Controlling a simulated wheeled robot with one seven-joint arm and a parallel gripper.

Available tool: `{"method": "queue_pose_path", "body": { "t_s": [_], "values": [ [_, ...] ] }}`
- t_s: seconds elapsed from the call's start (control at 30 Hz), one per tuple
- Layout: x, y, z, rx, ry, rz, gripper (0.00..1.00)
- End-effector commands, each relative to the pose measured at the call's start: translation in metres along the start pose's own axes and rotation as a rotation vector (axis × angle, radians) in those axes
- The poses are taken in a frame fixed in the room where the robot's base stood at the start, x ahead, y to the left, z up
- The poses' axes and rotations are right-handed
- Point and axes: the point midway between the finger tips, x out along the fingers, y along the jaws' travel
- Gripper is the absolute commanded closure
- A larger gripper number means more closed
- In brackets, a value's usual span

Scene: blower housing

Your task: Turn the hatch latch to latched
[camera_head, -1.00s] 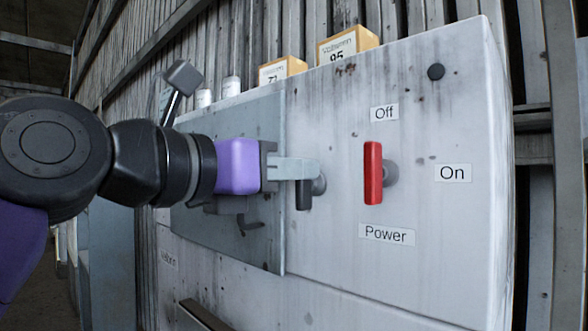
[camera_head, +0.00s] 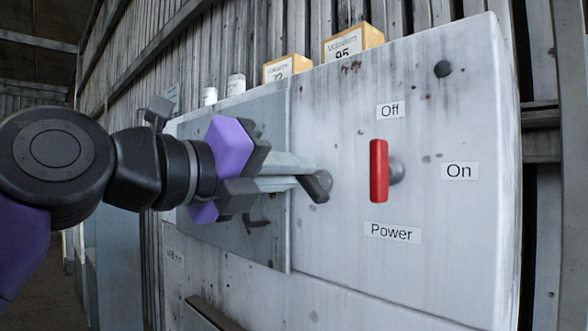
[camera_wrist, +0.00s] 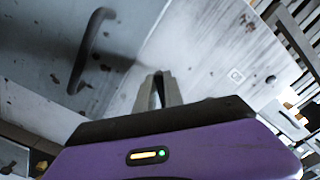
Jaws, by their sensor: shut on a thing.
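The hatch latch (camera_head: 318,187) is a short black lever on a round grey pivot. It sits on the pale cabinet front just right of the hatch panel's edge. My gripper (camera_head: 305,172) has its grey fingers shut on the lever and is rolled to a slant. The lever is tilted, its free end toward the upper left; the fingers hide part of it. The hatch (camera_head: 268,130) is a grey panel lying about flush with the front. In the wrist view my fingertips (camera_wrist: 160,84) are close together; the lever is hard to make out there.
A red power switch (camera_head: 379,171) stands right of the latch, between the Off, On and Power labels. The hatch's dark handle (camera_wrist: 92,45) curves out left of my fingers in the wrist view. Boxes (camera_head: 353,42) stand on the cabinet top.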

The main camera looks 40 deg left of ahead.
Motion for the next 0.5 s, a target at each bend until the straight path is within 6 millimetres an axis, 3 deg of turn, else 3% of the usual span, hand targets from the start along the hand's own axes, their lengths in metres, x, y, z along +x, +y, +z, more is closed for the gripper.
{"method": "queue_pose_path", "body": {
  "t_s": [0.5],
  "values": [
    [-0.0012,0.0093,0.0005,-0.474,-0.006,0.001,1.00]
  ]
}}
